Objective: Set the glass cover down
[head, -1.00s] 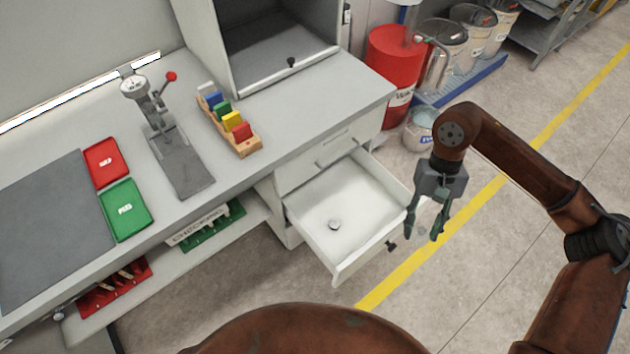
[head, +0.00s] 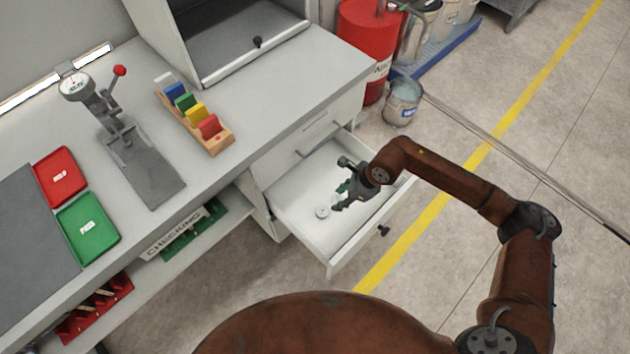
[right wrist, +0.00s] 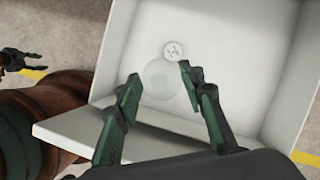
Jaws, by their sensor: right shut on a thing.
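My right gripper (head: 341,185) is over the open white drawer (head: 297,208), its fingers pointing left. In the right wrist view, my right gripper (right wrist: 159,75) has its fingers apart around the glass cover (right wrist: 160,86), a clear, faint round shape, and is shut on it. The cover's edges are hard to make out, as is its height above the drawer floor. A small round pale piece (right wrist: 173,50) lies in the drawer just beyond the cover; the head view shows it too (head: 322,212). My left gripper (right wrist: 22,62) shows at the left edge of the right wrist view, empty, fingers apart.
The bench top carries a dial gauge stand (head: 125,140), a rack of coloured blocks (head: 195,118), a red tray (head: 60,176) and a green tray (head: 88,228). A metal bucket (head: 403,102) and red drum (head: 365,45) stand beyond the drawer.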

